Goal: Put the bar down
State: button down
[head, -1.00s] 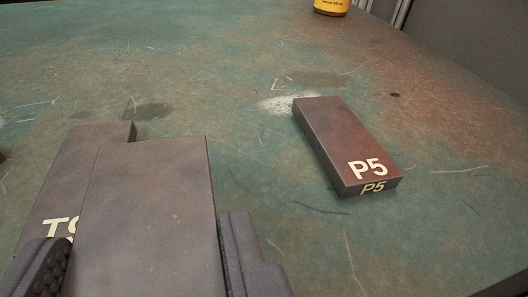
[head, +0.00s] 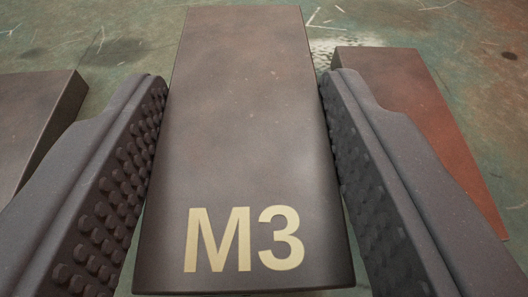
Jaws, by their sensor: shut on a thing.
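The bar marked M3 (head: 245,150) is a long dark brown-grey block with pale lettering on its near end. It fills the middle of the head view, pointing away from me. My gripper (head: 245,82) is shut on it, with one studded finger along each long side. I cannot tell whether the bar's underside touches the table (head: 115,25). Part of the table below is hidden by the bar and the fingers.
A dark block (head: 35,115) lies left of my left finger. A reddish-brown block (head: 405,95) lies close to the right finger, which partly covers it. Bare scratched green tabletop shows beyond the blocks.

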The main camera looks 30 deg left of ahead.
notch_tip(320, 180, down, 3)
jog(key=shift+r+b, duration=0.1)
jog(key=shift+b, duration=0.3)
jog(key=c, duration=1)
grip_release()
jog(key=p+v, duration=0.2)
jog(key=v, duration=1)
jog(key=shift+s+r, duration=0.1)
